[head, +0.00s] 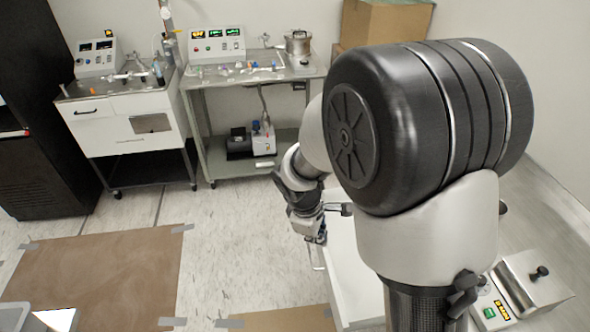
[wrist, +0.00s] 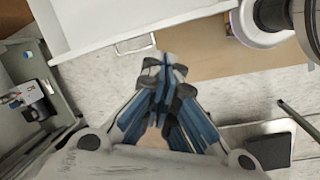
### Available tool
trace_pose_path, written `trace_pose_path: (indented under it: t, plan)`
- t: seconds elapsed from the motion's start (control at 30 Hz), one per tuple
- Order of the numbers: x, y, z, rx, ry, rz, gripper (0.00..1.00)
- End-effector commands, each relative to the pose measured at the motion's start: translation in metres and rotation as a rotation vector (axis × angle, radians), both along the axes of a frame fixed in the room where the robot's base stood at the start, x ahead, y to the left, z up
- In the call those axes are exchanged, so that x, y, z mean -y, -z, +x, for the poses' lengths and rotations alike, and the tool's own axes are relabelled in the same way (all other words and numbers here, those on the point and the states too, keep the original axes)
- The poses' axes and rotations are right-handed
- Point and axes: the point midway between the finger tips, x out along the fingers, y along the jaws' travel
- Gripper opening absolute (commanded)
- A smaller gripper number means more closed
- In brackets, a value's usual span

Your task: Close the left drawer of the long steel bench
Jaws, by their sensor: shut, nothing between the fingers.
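A white drawer (head: 352,275) stands out at the lower middle of the head view, partly hidden by my arm. Its front has a thin metal handle (head: 317,256). In the wrist view the drawer (wrist: 120,18) fills the top, with its front edge and the handle (wrist: 135,46) facing my fingers. My gripper (head: 320,238) is shut and empty beside the drawer front. In the wrist view the fingertips of my gripper (wrist: 165,62) are together just below the drawer edge, near the handle's right end. I cannot tell whether they touch. My arm hides most of the long bench.
A white cabinet (head: 130,125) and a steel cart (head: 200,125) with instruments stand along the back wall. A device with a metal lid (head: 535,275) is at lower right. Brown sheets (head: 95,275) are taped to the floor. Pale floor between is clear.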

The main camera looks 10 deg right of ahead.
Motion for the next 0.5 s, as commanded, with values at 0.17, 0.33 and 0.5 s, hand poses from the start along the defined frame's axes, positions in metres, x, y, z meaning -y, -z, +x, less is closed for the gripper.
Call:
trace_pose_path:
  t: [0.17, 0.33, 0.5]
  plan:
    - [-0.017, 0.088, 0.011, -0.124, -0.253, -0.046, 0.0]
    - [-0.028, 0.146, 0.008, -0.198, -0.422, -0.061, 0.0]
    - [-0.031, 0.17, 0.005, -0.225, -0.49, -0.065, 0.0]
